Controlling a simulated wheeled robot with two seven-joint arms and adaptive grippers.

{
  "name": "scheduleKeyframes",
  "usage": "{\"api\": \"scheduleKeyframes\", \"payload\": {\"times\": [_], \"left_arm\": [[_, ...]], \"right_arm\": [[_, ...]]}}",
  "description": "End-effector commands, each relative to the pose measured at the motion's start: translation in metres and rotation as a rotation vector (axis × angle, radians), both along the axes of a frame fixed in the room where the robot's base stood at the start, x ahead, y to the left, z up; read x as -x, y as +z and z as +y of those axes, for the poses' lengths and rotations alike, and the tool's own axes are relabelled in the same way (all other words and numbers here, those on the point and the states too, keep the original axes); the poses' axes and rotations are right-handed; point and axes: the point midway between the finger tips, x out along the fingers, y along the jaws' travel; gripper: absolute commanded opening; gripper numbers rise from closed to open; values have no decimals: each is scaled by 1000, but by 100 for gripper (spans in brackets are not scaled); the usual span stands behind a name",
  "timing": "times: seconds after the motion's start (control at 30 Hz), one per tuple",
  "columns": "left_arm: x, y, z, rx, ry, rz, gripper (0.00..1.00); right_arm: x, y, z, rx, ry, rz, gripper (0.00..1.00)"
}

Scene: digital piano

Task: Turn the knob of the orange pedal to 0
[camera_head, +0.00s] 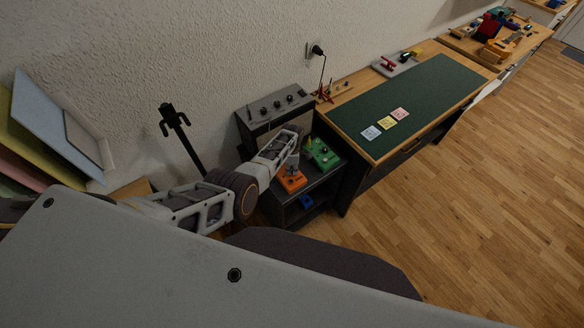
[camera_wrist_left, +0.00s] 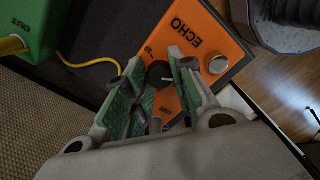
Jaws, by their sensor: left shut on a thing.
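The orange pedal (camera_head: 291,180) sits on the dark shelf unit in the head view, right by the end of my left arm. In the left wrist view the orange pedal (camera_wrist_left: 204,38) carries the word ECHO, a dark knob (camera_wrist_left: 159,72) with a light mark, and a round silver footswitch (camera_wrist_left: 218,65). My left gripper (camera_wrist_left: 160,88) has its green-padded fingers on either side of the dark knob and is shut on it. The fingers partly hide the knob and the pedal's lower part. My right gripper does not show in either view.
A green pedal (camera_head: 321,154) stands beside the orange one, and a yellow cable (camera_wrist_left: 88,64) runs near it. A blue item (camera_head: 306,202) lies on the lower shelf. A grey amplifier (camera_head: 275,108) stands behind. A desk with a green mat (camera_head: 433,93) is to the right.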

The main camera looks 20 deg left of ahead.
Motion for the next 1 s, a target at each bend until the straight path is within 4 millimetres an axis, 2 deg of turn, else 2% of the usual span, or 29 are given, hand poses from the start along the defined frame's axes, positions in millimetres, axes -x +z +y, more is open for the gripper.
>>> {"api": "scheduleKeyframes", "payload": {"times": [0.4, 0.93, 0.97, 1.0], "left_arm": [[0, 0, 0, 0, 215, 0, 1], [0, 0, 0, 0, 246, -1, 1], [0, 0, 0, 0, 246, -1, 26], [0, 0, 0, 0, 246, -1, 31]], "right_arm": [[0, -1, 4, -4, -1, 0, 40], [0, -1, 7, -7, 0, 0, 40], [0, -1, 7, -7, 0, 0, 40], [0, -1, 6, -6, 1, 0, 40]]}}
